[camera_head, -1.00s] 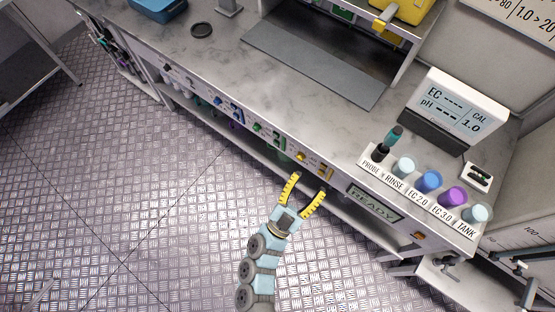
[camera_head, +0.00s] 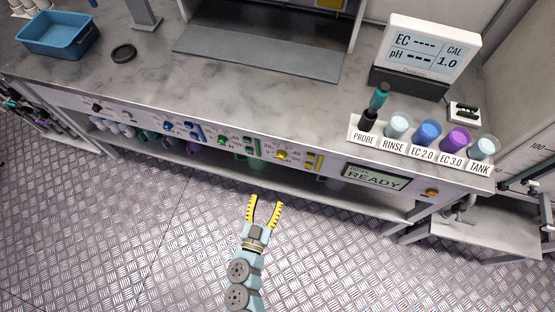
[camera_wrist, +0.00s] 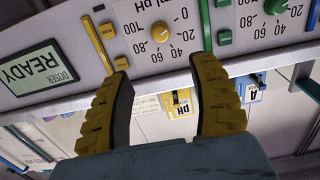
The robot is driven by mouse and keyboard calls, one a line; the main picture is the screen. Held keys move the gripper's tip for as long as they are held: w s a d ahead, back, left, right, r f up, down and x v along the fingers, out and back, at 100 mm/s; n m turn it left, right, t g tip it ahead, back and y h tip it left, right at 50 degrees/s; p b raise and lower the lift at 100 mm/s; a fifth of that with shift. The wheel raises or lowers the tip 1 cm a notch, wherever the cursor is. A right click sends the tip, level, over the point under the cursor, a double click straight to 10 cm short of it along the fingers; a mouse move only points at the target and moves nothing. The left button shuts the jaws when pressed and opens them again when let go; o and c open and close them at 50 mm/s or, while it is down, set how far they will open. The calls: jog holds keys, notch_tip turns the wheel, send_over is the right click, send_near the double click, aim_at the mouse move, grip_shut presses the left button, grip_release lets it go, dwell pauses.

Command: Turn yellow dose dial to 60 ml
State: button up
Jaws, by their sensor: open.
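The yellow dose dial (camera_head: 282,155) is on the front panel of the bench, between the green dial and the READY display. In the wrist view the yellow dial (camera_wrist: 160,31) appears upside down, ringed by numbers including 20, 40, 60, 80 and 100. Its exact setting is too small to read. My gripper (camera_head: 265,202) is open and empty, in front of and below the panel. In the wrist view my gripper (camera_wrist: 159,65) has its fingertips spread to either side of the dial's column, apart from the dial.
A yellow vertical bar (camera_wrist: 97,42) is beside the dial. A green dial (camera_head: 222,140) and blue dial (camera_head: 168,126) sit farther left. The READY display (camera_head: 374,178) is to the right. Labelled cups stand in a rack (camera_head: 408,150) above. Floor in front is clear.

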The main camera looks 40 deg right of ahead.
aim_at(280, 159)
jog(key=b+x, duration=0.2)
jog(key=x, duration=1.3)
jog(key=shift+w, duration=0.1)
grip_shut()
